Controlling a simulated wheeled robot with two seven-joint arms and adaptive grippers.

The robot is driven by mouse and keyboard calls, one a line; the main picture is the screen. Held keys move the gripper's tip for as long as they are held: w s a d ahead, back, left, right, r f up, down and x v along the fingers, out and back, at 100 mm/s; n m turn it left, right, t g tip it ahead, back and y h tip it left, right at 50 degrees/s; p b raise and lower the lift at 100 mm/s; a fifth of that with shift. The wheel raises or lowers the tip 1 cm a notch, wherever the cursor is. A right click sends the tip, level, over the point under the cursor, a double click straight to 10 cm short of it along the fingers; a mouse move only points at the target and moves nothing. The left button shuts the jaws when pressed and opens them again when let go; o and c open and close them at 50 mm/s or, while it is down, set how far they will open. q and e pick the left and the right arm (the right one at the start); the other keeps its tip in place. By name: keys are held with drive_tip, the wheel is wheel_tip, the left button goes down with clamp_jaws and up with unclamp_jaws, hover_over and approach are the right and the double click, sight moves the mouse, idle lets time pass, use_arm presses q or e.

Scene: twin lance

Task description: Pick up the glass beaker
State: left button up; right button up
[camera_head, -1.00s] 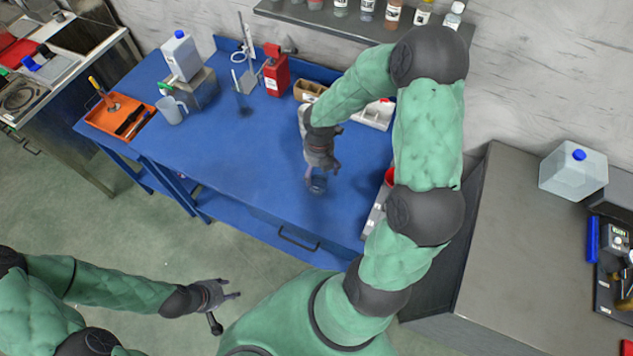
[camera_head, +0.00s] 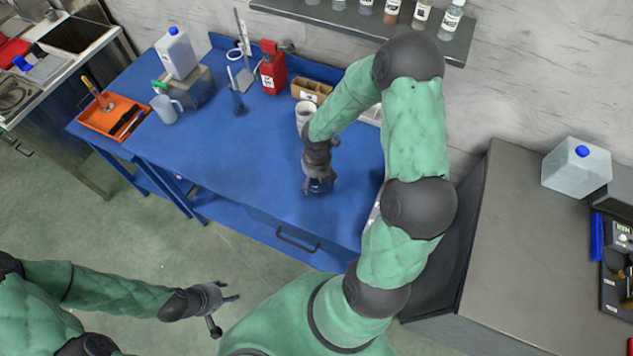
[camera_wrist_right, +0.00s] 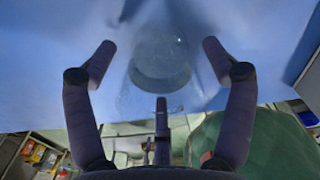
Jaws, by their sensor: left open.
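The clear glass beaker (camera_wrist_right: 160,68) stands on the blue table. In the right wrist view it lies between the two fingers of my right gripper (camera_wrist_right: 159,47), with a small gap on each side. The fingers are spread and do not appear to touch it. In the head view my right gripper (camera_head: 318,188) is low over the table and mostly hides the beaker. My left gripper (camera_head: 230,297) is open and empty, out over the floor in front of the table.
On the blue table (camera_head: 230,170) are an orange tray (camera_head: 98,123), a jug (camera_head: 166,108), a red container (camera_head: 272,72), a stand, a white cup (camera_head: 304,112) just behind my right gripper and a cardboard box (camera_head: 311,88). The table's middle left is clear.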

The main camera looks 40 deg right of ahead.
drive_tip(key=c, duration=1)
drive_tip(key=shift+r, duration=0.2)
